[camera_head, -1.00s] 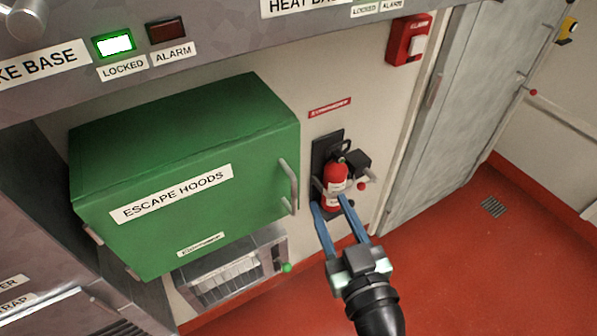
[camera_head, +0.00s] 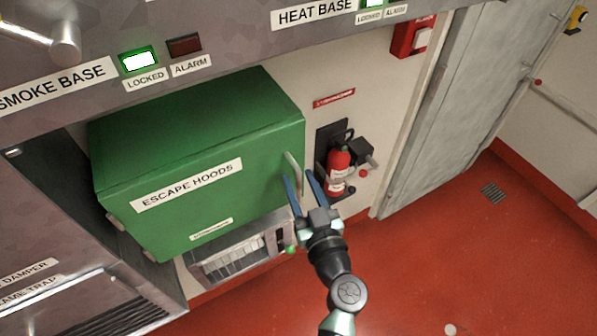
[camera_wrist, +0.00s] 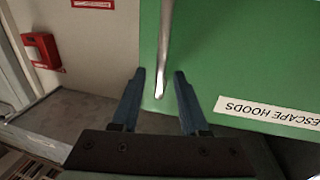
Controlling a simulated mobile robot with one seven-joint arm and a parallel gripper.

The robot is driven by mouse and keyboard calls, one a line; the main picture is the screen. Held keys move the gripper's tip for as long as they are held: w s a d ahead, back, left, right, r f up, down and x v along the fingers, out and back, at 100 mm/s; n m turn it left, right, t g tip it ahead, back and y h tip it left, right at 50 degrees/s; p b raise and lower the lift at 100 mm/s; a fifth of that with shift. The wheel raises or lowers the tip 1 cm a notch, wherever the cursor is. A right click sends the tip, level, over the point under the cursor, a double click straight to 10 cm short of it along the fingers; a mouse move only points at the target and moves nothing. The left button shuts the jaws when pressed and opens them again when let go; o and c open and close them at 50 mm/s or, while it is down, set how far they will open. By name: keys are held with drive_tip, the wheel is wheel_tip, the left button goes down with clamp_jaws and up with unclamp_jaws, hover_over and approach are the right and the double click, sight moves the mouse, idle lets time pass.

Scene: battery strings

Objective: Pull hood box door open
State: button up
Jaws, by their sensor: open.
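The hood box (camera_head: 190,165) is a green box on the wall labelled "ESCAPE HOODS". Its door (camera_head: 255,193) looks shut. A light metal bar handle (camera_head: 293,172) stands at the door's right edge. In the wrist view the handle (camera_wrist: 164,50) runs down from the top edge, its lower end just ahead of the gap between the fingertips, against the green door (camera_wrist: 235,60). My gripper (camera_head: 298,178) is open, with its blue fingers pointing up at the handle in the head view. The fingers also show in the wrist view (camera_wrist: 160,76), one on each side of the handle's line. I see no contact.
A red fire extinguisher (camera_head: 338,170) hangs on the wall right of the box. A metal unit with a grille (camera_head: 232,258) sits below the box. A grey cabinet with labelled panels (camera_head: 60,240) stands at left. Red floor (camera_head: 440,260) is clear at right.

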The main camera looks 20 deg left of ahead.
drive_tip(key=shift+w+a, duration=0.45)
drive_tip(key=shift+w, duration=0.1)
clamp_jaws()
idle(1.1)
